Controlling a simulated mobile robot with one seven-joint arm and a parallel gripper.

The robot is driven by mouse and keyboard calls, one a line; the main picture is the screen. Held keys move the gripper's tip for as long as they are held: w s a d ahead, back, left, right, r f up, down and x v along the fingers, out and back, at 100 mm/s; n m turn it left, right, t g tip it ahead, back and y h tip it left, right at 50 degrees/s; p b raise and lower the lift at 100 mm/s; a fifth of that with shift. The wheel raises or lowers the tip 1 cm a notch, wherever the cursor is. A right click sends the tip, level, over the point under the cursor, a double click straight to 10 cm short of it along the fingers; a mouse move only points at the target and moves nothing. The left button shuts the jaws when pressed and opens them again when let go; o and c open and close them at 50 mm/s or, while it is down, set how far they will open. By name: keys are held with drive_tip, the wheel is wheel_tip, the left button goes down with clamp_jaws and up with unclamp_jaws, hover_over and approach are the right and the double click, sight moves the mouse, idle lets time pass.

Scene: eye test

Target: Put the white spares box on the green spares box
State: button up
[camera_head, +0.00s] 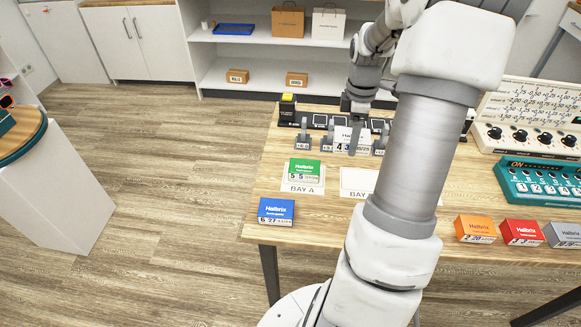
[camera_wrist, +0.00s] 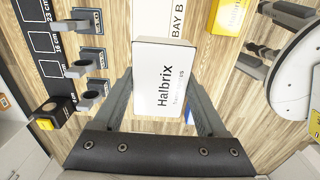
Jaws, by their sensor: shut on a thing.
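The white spares box (camera_head: 346,138) is between the fingers of my gripper (camera_head: 349,128), in front of the black strip at the back of the table. In the wrist view the white box (camera_wrist: 165,78) shows its "Halbrix" top, with a grey finger on each side. My gripper is shut on it. I cannot tell whether its underside touches anything. The green spares box (camera_head: 305,169) sits on the BAY A card (camera_head: 303,188), in front and to the left of the white box in the head view. Its top is bare. It does not show clearly in the wrist view.
The BAY B card (camera_head: 357,182) looks bare where visible; my arm covers part. A blue box (camera_head: 276,211) stands at the front left. Orange (camera_head: 475,228), red (camera_head: 522,232) and grey (camera_head: 563,234) boxes stand front right. A yellow box (camera_wrist: 230,15) shows in the wrist view.

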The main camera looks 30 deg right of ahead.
drive_tip(key=shift+w, duration=0.15)
drive_tip(key=b, duration=0.2)
hover_over(304, 166)
wheel_tip(304, 166, down, 7)
drive_tip(key=shift+d, duration=0.1)
drive_tip(key=shift+f+b, duration=0.4)
drive_tip(key=shift+f, duration=1.5)
drive_tip(key=shift+f, duration=0.15)
drive_tip(key=o, duration=1.4)
wheel_tip(304, 166, up, 12)
drive_tip(key=shift+r+p, duration=0.2)
drive_tip(key=shift+p, duration=0.9)
